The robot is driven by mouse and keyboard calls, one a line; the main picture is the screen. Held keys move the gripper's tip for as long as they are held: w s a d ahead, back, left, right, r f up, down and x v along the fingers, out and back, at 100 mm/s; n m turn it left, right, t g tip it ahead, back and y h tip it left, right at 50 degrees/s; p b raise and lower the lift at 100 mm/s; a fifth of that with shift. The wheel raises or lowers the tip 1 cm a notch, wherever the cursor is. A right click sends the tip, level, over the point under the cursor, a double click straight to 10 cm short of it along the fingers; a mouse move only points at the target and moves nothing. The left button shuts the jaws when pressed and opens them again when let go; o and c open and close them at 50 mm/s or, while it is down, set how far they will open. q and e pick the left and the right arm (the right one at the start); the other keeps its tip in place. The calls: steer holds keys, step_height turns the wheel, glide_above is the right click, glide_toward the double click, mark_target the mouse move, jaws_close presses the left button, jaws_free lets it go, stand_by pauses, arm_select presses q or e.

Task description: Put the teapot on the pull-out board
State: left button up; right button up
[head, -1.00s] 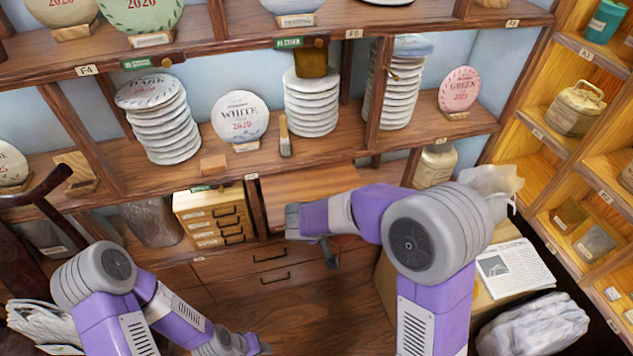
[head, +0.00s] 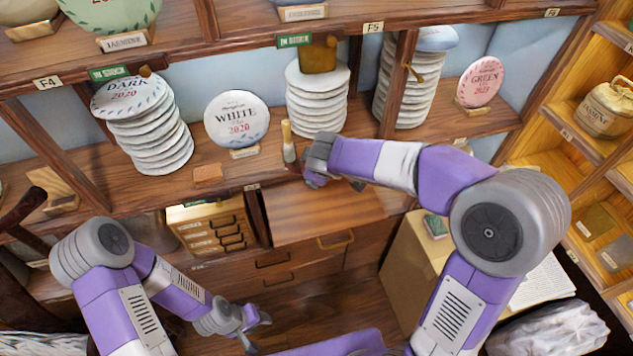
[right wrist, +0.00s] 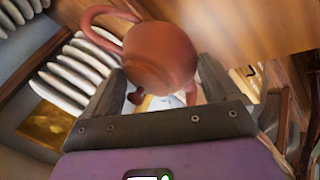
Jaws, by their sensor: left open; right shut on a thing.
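The reddish-brown teapot (right wrist: 160,60) fills the space between my right gripper's fingers in the right wrist view, its curved handle standing out to the upper left. My right gripper (head: 317,165) is shut on it. In the head view the gripper hides most of the teapot, at the back end of the pull-out board (head: 318,216). Whether the teapot touches the board cannot be told. The board is a bare wooden slab with a handle at its front, out below the shelf. My left gripper (head: 250,326) is open and empty, low in front of the drawers.
Stacks of tea cakes (head: 318,95) and a small brush (head: 288,142) stand on the shelf just behind my right gripper. A small drawer chest (head: 205,228) is left of the board. A crate-like box (head: 425,260) stands to its right.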

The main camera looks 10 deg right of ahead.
step_height(320, 180, down, 6)
steer(key=shift+s+r+b, duration=0.15)
steer(key=shift+r+b, duration=0.1)
steer(key=shift+b, duration=0.6)
step_height(320, 180, down, 2)
steer(key=shift+s+f+b, duration=0.1)
steer(key=shift+f+b, duration=0.15)
steer(key=shift+b, duration=0.3)
steer(key=shift+f, duration=0.45)
steer(key=shift+f+b, duration=0.15)
steer(key=shift+b, duration=0.2)
steer(key=o, duration=0.9)
